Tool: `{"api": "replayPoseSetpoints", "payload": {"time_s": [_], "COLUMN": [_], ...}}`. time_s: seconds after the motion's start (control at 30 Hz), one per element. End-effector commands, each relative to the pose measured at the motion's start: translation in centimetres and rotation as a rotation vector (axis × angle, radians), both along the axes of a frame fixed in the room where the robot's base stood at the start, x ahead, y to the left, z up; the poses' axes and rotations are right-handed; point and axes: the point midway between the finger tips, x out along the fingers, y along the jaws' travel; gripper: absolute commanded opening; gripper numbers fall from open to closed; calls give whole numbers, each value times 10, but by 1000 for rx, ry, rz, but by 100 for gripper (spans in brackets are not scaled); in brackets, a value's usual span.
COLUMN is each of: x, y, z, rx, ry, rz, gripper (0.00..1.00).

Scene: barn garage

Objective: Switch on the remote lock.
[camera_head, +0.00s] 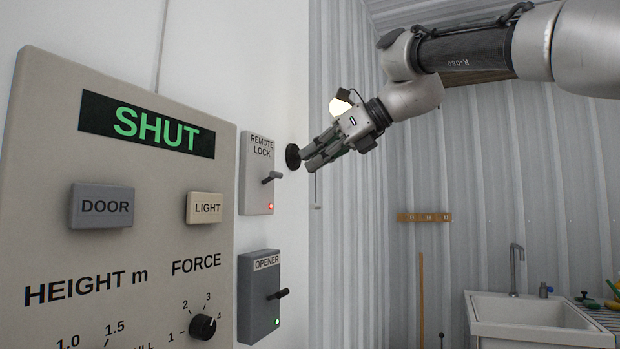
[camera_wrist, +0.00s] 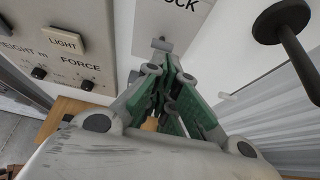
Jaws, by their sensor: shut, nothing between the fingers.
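The remote lock (camera_head: 257,173) is a light grey box labelled "REMOTE LOCK" on the white wall. It has a small dark toggle lever (camera_head: 271,177) and a lit red lamp below it. In the wrist view the remote lock (camera_wrist: 172,22) is at the top, with its lever (camera_wrist: 162,45) just beyond my fingertips. My gripper (camera_head: 306,160) is shut and empty, to the right of the box and a little above the lever in the head view. It appears apart from the lever, though the wrist view does not show the gap clearly. The lamp is hidden in the wrist view.
A round black knob (camera_head: 293,157) sticks out of the wall beside my fingers; its stem shows in the wrist view (camera_wrist: 297,55). The opener box (camera_head: 259,295), with a lever and green lamp, is below. The large panel (camera_head: 45,190) reads "SHUT". A sink (camera_head: 530,315) stands far right.

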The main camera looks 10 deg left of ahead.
Motion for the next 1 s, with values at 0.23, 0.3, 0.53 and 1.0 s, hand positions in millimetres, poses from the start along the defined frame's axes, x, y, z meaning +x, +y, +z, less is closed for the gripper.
{"api": "replayPoseSetpoints", "payload": {"time_s": [0.23, 0.3, 0.53, 1.0], "x": [-2, -2, -2, -2], "y": [-6, -6, -7, -6], "z": [28, 31, 32, 32], "rx": [0, 0, 0, -36], "ry": [1, 0, 1, -109], "rz": [0, -1, 0, 59], "gripper": [0, 0, 0, 0]}}
